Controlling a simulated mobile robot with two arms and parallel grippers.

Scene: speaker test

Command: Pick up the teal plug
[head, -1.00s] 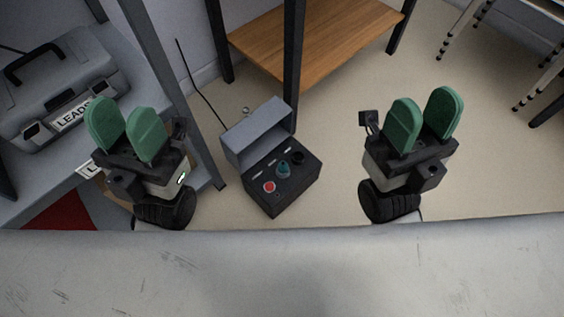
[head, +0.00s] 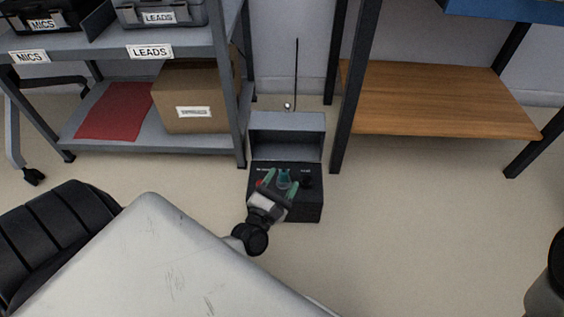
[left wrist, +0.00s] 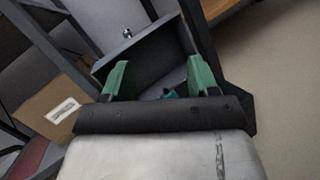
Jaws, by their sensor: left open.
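The teal plug (head: 285,179) stands on the top panel of a black box (head: 305,212) on the floor. My left gripper (head: 281,181) is open, with its green fingers over the panel. In the head view the plug shows between the fingers. In the left wrist view the plug (left wrist: 170,94) is a small teal patch between the fingers (left wrist: 160,75), mostly hidden by the gripper's black body. I cannot tell whether a finger touches it. My right gripper is out of view.
The box's grey lid (head: 287,139) stands open behind the panel. A red button (head: 260,182) and a black knob (head: 306,181) flank the plug. A grey shelf (head: 190,143) with a cardboard box (head: 190,85) stands left, a wooden shelf (head: 440,100) right.

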